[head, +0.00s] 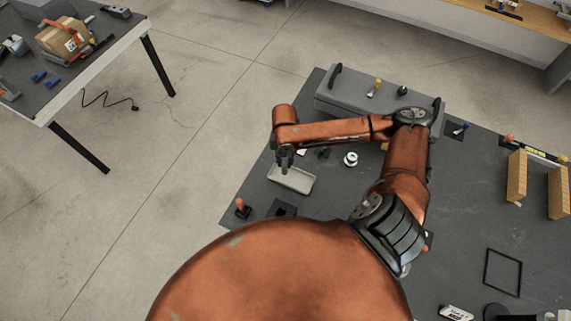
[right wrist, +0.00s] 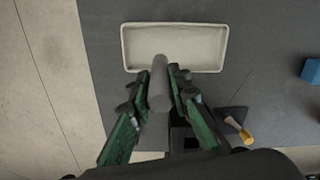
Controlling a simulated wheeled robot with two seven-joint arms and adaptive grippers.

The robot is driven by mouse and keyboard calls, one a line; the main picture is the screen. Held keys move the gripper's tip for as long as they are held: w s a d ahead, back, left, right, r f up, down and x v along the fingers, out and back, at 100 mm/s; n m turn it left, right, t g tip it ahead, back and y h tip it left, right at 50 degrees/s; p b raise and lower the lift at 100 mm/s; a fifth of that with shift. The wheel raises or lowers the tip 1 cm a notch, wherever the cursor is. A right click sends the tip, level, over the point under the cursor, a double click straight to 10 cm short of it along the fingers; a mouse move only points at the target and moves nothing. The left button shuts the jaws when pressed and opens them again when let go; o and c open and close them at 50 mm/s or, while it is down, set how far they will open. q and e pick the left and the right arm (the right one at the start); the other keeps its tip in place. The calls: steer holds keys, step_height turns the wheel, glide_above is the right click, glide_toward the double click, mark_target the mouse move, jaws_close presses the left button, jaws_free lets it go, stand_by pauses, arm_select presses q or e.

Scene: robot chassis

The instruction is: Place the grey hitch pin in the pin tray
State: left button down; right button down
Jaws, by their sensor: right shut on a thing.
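The pin tray (head: 295,180) is a shallow pale rectangular tray on the dark table, left of centre in the head view. It lies at the top of the right wrist view (right wrist: 212,66), and its inside looks empty. My right gripper (head: 285,167) is over the tray's left end in the head view. In the right wrist view the right gripper (right wrist: 165,84) is shut on the grey hitch pin (right wrist: 158,88), a plain grey rod whose far end overlaps the tray's near edge. I cannot tell the pin's height above the tray. My left gripper is not in view.
A grey box with handles (head: 350,96) stands behind the tray. A white ring-shaped part (head: 351,159) lies right of it. An orange-handled tool (head: 242,207) is near the table's left edge. A screwdriver with a yellow handle (right wrist: 246,136) shows in the wrist view.

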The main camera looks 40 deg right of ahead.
mark_target(285, 164)
steer(key=shift+w+d+f, duration=0.2)
steer(key=shift+w+f, duration=0.05)
steer(key=shift+f, duration=0.15)
steer(key=shift+w+d+f, duration=0.2)
steer(key=shift+f, duration=1.75)
steer(key=shift+f, duration=0.1)
steer(key=c, duration=1.8)
jaws_free()
step_height(285, 164, up, 12)
